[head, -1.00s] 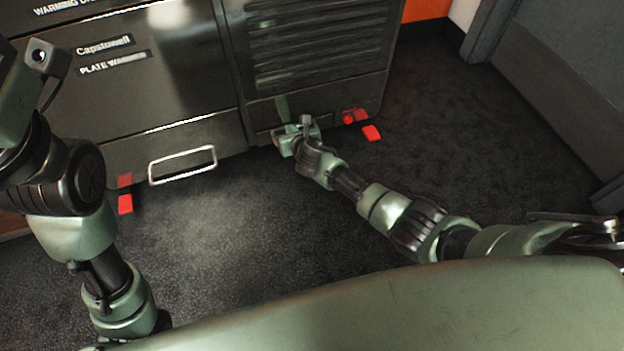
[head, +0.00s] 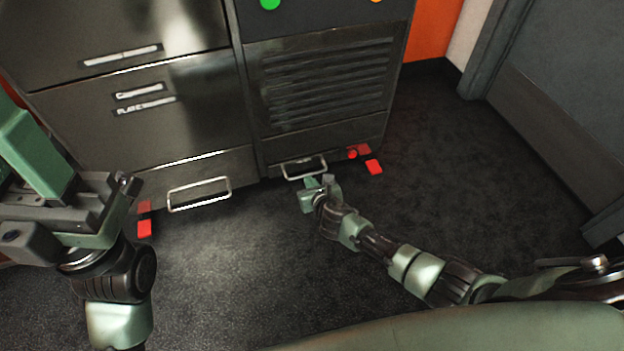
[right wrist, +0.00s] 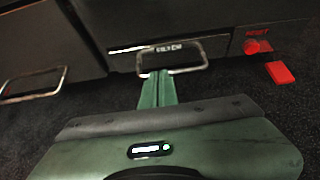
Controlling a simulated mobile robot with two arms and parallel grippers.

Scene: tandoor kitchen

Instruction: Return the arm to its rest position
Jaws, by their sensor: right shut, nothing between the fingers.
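My right gripper (head: 318,183) is low over the dark floor, in front of the steel unit's small lower drawer. Its green fingers (right wrist: 158,90) are together and empty in the right wrist view. The fingertips overlap the lower part of the drawer's wire handle (head: 304,168) in the wrist view; I cannot tell whether they touch it. The right arm is stretched forward. My left gripper (head: 35,165) is at the left edge of the head view, partly cut off, and its finger opening does not show.
The steel unit (head: 190,140) fills the back, with a wider wire handle (head: 200,193) at lower left. A red pedal (head: 374,167) sticks out beside a red reset button (right wrist: 254,47). A grey panel (head: 560,130) stands at right. The floor (head: 440,160) between is clear.

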